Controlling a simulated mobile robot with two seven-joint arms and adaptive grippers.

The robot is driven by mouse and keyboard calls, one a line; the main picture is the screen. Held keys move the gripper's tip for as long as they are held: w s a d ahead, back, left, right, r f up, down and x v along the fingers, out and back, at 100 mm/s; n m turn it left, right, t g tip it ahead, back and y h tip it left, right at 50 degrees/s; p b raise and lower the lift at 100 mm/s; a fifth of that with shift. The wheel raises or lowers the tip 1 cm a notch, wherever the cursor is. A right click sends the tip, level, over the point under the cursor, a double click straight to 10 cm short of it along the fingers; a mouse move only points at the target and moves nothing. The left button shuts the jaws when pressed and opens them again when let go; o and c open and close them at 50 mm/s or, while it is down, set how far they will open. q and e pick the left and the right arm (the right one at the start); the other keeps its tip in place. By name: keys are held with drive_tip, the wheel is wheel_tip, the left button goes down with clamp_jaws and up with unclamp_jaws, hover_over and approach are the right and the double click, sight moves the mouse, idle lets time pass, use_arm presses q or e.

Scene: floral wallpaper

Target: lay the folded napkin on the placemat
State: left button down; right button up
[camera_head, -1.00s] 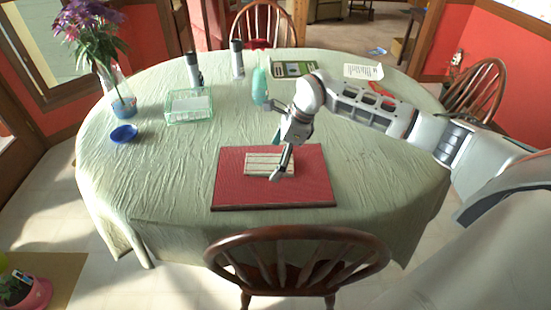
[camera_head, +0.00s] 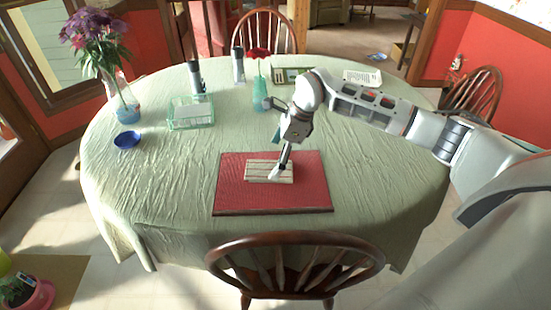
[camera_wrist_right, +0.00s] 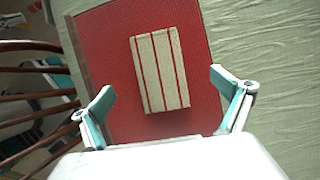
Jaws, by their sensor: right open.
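The folded napkin (camera_head: 262,172), cream with red stripes, lies flat on the red placemat (camera_head: 240,200) on the table. In the right wrist view the napkin (camera_wrist_right: 160,70) lies wholly within the placemat (camera_wrist_right: 110,60), clear of its edges. My right gripper (camera_head: 279,172) is over the right part of the napkin in the head view. In the wrist view its fingers (camera_wrist_right: 160,95) are spread wide apart with nothing between them, and the napkin shows beyond them. The exact height of the fingertips above the napkin is hard to tell. My left gripper is not in view.
A chair (camera_head: 295,262) is at the near edge. The tablecloth left of the placemat is clear.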

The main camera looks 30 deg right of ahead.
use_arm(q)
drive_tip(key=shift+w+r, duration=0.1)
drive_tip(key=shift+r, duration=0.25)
use_arm(e)
drive_tip(key=shift+r, duration=0.4)
drive_tip(key=shift+f, duration=0.1)
drive_tip(key=shift+r+p, duration=0.25)
drive_tip(key=shift+p, duration=0.1)
drive_tip(key=shift+w+r+p, duration=0.1)
drive_tip(key=shift+r+p, duration=0.25)
drive_tip(key=shift+r, duration=0.25)
use_arm(q)
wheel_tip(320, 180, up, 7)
drive_tip(key=p, duration=0.6)
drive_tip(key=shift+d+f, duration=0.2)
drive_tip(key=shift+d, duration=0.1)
use_arm(e)
wheel_tip(320, 180, up, 8)
drive_tip(key=shift+r, duration=0.2)
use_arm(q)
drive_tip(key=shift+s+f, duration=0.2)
